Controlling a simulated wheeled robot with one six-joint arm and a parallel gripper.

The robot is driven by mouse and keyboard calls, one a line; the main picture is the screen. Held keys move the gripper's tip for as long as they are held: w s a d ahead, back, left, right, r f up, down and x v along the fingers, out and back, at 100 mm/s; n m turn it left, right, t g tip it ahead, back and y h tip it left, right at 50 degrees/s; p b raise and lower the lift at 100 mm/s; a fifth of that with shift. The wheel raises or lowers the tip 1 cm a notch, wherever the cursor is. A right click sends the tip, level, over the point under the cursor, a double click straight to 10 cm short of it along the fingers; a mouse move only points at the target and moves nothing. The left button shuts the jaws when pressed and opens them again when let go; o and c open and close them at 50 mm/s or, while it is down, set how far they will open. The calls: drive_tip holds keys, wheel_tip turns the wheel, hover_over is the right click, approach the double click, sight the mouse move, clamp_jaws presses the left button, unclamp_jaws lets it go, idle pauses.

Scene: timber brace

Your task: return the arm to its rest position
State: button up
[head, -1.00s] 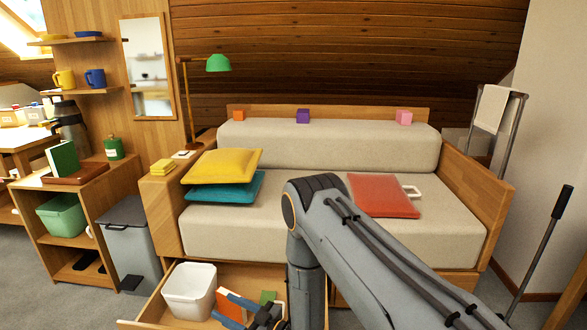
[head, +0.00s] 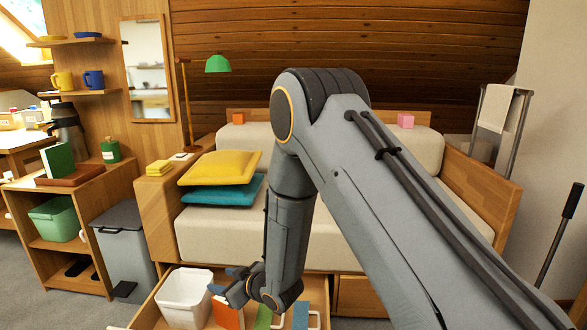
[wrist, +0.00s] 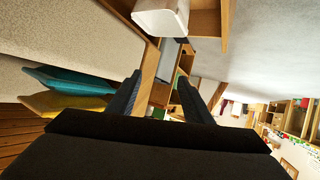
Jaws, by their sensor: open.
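My arm (head: 350,170) fills the middle and right of the head view, bent high at its elbow. Its lower part hangs down to my gripper (head: 228,285), which sits above the open drawer (head: 150,312) of the daybed. The gripper points left, close to the white bin (head: 184,297) as seen from here; I cannot tell the gap between them. In the wrist view the two fingers of my gripper (wrist: 158,95) stand apart with nothing between them. The arm hides the middle of the daybed (head: 215,232).
The drawer also holds an orange item (head: 226,316), a green one (head: 263,316) and a blue one (head: 301,315). Yellow (head: 222,167) and teal (head: 222,191) cushions lie on the daybed. A grey pedal bin (head: 122,245) and a shelf unit (head: 70,215) stand left.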

drive_tip(key=s+d+r+m+g+h+b, duration=0.2)
drive_tip(key=s+d+r+m+h+b, duration=0.1)
drive_tip(key=s+d+r+h+b, duration=0.4)
drive_tip(key=s+d+r+m+g+h+b, duration=0.1)
drive_tip(key=s+d+g+b, duration=0.35)
drive_tip(key=s, duration=0.85)
drive_tip(key=s+d+r+m+g+b, duration=0.1)
drive_tip(key=s+d+b, duration=0.1)
drive_tip(key=s+d, duration=0.75)
drive_tip(key=s+d+r+m+p, duration=0.1)
drive_tip(key=d+r+m+p, duration=0.1)
drive_tip(key=d+r+p, duration=0.4)
drive_tip(key=s+d+r+m+h+p, duration=0.1)
drive_tip(key=d+r+p, duration=0.5)
drive_tip(key=r+p, duration=0.7)
drive_tip(key=s+d+r+m+h+p, duration=0.1)
drive_tip(key=d+r+m+p, duration=0.2)
drive_tip(key=p, duration=1.6)
drive_tip(key=shift+s+d+r+m, duration=0.35)
drive_tip(key=shift+d+r, duration=1.25)
drive_tip(key=shift+r, duration=1.65)
drive_tip(key=shift+g, duration=0.25)
